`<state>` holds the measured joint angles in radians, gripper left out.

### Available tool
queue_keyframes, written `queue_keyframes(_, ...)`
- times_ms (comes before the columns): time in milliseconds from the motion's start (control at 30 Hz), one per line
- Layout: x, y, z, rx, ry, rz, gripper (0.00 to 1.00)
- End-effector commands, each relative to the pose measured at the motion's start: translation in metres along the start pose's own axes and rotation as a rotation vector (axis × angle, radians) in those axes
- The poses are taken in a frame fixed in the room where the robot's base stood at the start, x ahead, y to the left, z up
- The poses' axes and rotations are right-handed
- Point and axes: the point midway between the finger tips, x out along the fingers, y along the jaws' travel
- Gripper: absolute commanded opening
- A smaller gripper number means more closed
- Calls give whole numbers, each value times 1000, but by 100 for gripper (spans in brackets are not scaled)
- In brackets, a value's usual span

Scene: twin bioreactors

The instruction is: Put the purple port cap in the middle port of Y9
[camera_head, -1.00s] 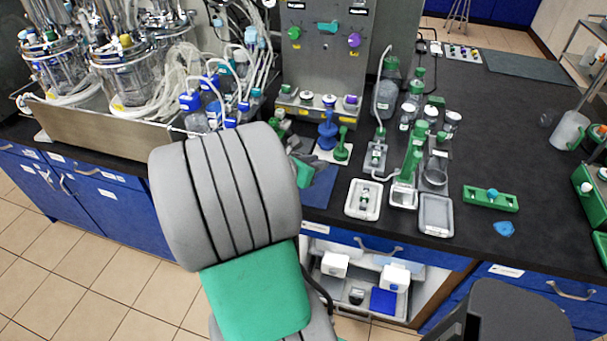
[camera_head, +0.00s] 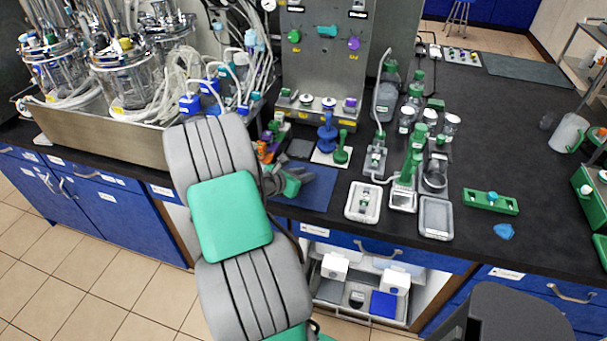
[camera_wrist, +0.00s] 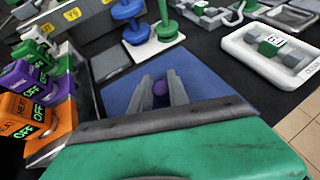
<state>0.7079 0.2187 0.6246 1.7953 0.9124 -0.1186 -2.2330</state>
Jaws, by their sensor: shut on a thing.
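My gripper (camera_wrist: 161,92) is shut on the purple port cap (camera_wrist: 160,88), held between its two grey fingertips above a blue mat (camera_wrist: 205,75). In the head view my gripper (camera_head: 312,178) is over the same mat (camera_head: 318,198), in front of the grey panel unit; the cap cannot be made out there. A yellow label that seems to read Y9 (camera_wrist: 72,14) is at the top left of the wrist view. The middle port of Y9 cannot be made out clearly.
Orange, purple and green modules marked OFF (camera_wrist: 30,80) stand close left of my gripper. Blue and green pegs (camera_head: 327,132) stand on a white plate behind it. White trays (camera_head: 362,200) and bottles are to the right. Bioreactor vessels (camera_head: 125,75) stand at the left.

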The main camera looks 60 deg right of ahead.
Motion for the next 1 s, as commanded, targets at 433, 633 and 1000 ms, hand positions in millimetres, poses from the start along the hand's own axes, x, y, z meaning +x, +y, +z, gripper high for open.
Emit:
queue_keyframes(433, 0, 0, 0, 0, 0, 0, 43)
queue_keyframes(633, -10, 1, 3, -1, -1, 3, 43)
queue_keyframes(1000, -99, 2, 3, -1, -1, 6, 43)
